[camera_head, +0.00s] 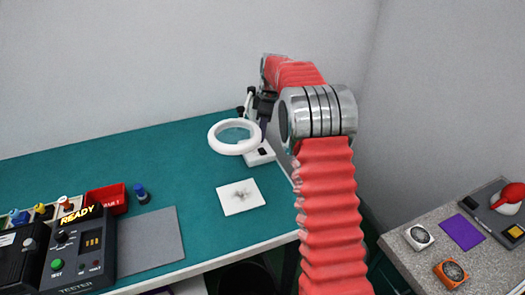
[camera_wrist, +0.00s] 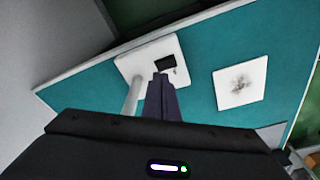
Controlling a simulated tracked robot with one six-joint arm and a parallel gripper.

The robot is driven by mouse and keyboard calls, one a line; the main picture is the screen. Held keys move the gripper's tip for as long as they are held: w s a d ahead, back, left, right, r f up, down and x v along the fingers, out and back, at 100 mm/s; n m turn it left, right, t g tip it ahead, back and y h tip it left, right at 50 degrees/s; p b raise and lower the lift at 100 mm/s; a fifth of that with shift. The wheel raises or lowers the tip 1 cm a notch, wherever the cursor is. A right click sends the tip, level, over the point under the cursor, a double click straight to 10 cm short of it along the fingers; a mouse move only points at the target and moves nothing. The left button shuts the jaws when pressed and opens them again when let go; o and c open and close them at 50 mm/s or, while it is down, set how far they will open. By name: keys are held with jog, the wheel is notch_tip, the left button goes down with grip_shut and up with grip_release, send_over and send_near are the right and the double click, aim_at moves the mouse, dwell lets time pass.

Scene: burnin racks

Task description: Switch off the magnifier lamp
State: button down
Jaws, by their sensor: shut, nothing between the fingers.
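The magnifier lamp (camera_head: 235,136) stands on the teal bench with its white ring head over the left side of its base. Its white base (camera_head: 260,153) carries a dark switch, which also shows as a black rocker (camera_wrist: 165,63) on the base (camera_wrist: 140,56) in the wrist view. My gripper (camera_head: 263,130) is beside the lamp's post, partly hidden by my arm. In the wrist view my gripper (camera_wrist: 161,80) is shut and empty, its tips pointing at the switch. I cannot tell whether the tips touch it. The lamp's ring is out of the wrist view.
A white card with a dark smudge (camera_head: 240,197) lies in front of the lamp. A tester reading READY (camera_head: 80,245), a grey mat (camera_head: 150,241), a red bin (camera_head: 106,199) and a blue-capped piece (camera_head: 141,194) are at left. A grey side table (camera_head: 400,250) stands at right.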

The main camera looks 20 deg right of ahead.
aim_at(262, 149)
notch_tip(262, 149, up, 3)
jog(key=shift+r, duration=0.2)
dwell(0.4)
jog(key=shift+s, duration=0.15)
dwell(0.3)
